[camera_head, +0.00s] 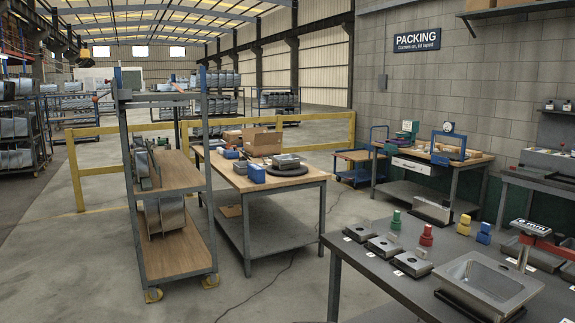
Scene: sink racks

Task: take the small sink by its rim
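Several small steel sinks stand in a row on the grey table at the lower right: one at the left end (361,232), one in the middle (384,246) and one nearer the front (412,262). A bigger steel sink (490,278) with a wide rim sits at the front right of the same table. Another small sink (287,161) lies on the wooden-topped packing table. I cannot tell which one the task names. Neither of my grippers shows in the head view.
Green (396,220), red (426,235) and yellow (464,224) objects stand behind the small sinks. A rolling rack (172,255) holds upright sinks on the left. The packing table (275,182) carries an open carton (262,142). Concrete floor is free between tables.

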